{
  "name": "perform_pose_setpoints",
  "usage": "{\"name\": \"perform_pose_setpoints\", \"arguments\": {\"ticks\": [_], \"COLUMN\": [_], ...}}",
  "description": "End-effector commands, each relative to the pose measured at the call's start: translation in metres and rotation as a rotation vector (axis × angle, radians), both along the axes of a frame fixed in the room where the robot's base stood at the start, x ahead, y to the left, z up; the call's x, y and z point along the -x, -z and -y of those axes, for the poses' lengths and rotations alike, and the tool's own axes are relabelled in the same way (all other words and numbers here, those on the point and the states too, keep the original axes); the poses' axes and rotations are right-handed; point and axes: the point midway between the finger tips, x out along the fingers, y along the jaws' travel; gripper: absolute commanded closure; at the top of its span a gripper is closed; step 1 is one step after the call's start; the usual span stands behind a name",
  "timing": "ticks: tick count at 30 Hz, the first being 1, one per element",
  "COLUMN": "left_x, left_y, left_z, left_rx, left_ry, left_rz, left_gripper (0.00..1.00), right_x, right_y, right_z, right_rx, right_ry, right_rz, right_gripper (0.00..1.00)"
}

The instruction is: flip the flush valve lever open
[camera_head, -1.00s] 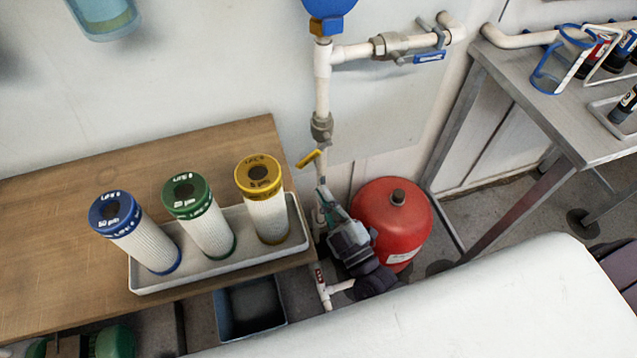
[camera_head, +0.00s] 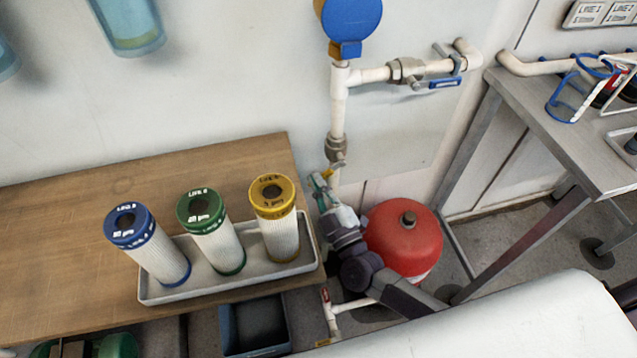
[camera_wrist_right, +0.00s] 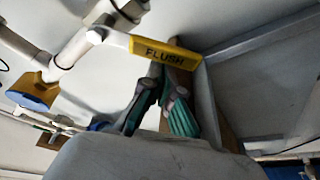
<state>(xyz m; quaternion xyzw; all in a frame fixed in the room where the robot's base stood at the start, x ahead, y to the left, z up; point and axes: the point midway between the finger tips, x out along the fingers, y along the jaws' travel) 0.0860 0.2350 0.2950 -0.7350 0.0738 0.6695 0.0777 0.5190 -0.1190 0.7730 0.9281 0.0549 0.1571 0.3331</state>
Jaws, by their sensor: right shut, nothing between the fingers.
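The flush valve lever (camera_head: 330,174) is a small yellow handle on the white vertical pipe, below a grey metal fitting. Its left part is hidden by my gripper in the head view. In the right wrist view the yellow lever (camera_wrist_right: 165,53) reads "FLUSH" and lies across the upper middle, just beyond the fingers. My right gripper (camera_head: 318,182), with green-tipped fingers, is shut and empty close to the lever. It also shows in the right wrist view (camera_wrist_right: 160,105). Whether it touches the lever, I cannot tell. My left gripper is not in view.
A wooden bench (camera_head: 60,215) holds a white tray (camera_head: 150,296) with blue-, green- and yellow-capped filters, left of the pipe. A red tank (camera_head: 405,240) stands right of my arm. A blue-handled valve (camera_head: 444,82) and blue gauge (camera_head: 352,18) are above. A metal table (camera_head: 590,165) stands at right.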

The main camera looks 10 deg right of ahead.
Motion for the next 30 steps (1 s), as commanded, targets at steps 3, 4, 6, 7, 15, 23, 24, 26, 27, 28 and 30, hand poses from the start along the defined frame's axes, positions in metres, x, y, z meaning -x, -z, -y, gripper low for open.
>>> {"name": "perform_pose_setpoints", "arguments": {"ticks": [3, 4, 6, 7, 15, 23, 24, 26, 27, 28, 30], "left_x": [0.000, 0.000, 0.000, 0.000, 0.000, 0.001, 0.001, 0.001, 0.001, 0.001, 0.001], "left_y": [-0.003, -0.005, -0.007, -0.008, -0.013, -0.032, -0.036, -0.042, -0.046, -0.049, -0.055], "left_z": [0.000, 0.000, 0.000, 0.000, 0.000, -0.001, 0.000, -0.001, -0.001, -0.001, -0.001], "left_rx": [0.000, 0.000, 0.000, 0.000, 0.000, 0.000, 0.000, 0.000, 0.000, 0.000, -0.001], "left_ry": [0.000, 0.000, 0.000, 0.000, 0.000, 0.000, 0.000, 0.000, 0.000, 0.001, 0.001], "left_rz": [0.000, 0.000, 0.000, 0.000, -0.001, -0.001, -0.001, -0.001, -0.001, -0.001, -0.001], "left_gripper": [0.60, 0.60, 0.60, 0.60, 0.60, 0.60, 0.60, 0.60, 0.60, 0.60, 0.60], "right_x": [0.000, 0.000, 0.000, 0.000, 0.000, 0.000, 0.000, 0.000, 0.000, 0.000, 0.001], "right_y": [0.000, 0.000, 0.001, 0.002, 0.005, 0.010, 0.012, 0.014, 0.016, 0.017, 0.021], "right_z": [0.001, 0.001, 0.002, 0.002, 0.003, 0.009, 0.010, 0.013, 0.014, 0.016, 0.019], "right_rx": [0.015, 0.022, 0.040, 0.047, 0.093, 0.226, 0.259, 0.314, 0.352, 0.380, 0.447], "right_ry": [0.001, 0.000, 0.001, 0.001, 0.001, 0.001, 0.001, 0.002, 0.002, 0.002, 0.001], "right_rz": [-0.001, -0.001, -0.002, -0.002, -0.004, -0.006, -0.006, -0.007, -0.008, -0.008, -0.008], "right_gripper": [1.00, 1.00, 1.00, 1.00, 1.00, 1.00, 1.00, 1.00, 1.00, 1.00, 1.00]}}
